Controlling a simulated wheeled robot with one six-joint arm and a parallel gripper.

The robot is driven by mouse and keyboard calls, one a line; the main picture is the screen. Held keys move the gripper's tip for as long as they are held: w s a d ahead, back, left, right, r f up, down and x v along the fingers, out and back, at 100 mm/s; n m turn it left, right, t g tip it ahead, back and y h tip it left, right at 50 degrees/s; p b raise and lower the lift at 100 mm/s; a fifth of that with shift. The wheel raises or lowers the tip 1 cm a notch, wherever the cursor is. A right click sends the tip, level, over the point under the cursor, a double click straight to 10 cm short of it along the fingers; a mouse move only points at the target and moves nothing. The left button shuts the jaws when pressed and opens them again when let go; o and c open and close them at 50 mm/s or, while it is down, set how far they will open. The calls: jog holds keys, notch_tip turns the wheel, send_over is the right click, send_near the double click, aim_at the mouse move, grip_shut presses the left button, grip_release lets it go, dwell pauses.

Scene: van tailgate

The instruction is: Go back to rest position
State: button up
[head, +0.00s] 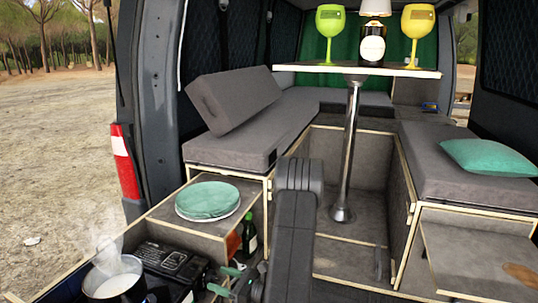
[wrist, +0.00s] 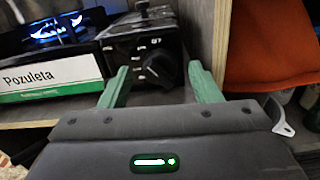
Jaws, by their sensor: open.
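My gripper (wrist: 158,70) is open, its two green fingers spread apart with nothing held between them. In the wrist view the fingers stand in front of a black stove control knob (wrist: 160,68); I cannot tell whether they touch it. In the head view the gripper (head: 222,281) is low, just right of the black camping stove (head: 170,262), partly hidden by my dark arm. A blue flame (wrist: 55,30) burns on the stove in the wrist view.
A steaming pot (head: 113,278) with white contents stands at the lower left. Green plates (head: 207,201) lie on the counter above the drawer. A green bottle (head: 249,235) stands close to my arm. Two glasses and a bottle stand on the table (head: 355,71). A wooden panel (wrist: 205,35) borders the gripper's right.

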jog(key=n, duration=0.2)
jog(key=shift+n, duration=0.4)
jog(key=shift+v, duration=1.05)
jog(key=shift+a, duration=0.1)
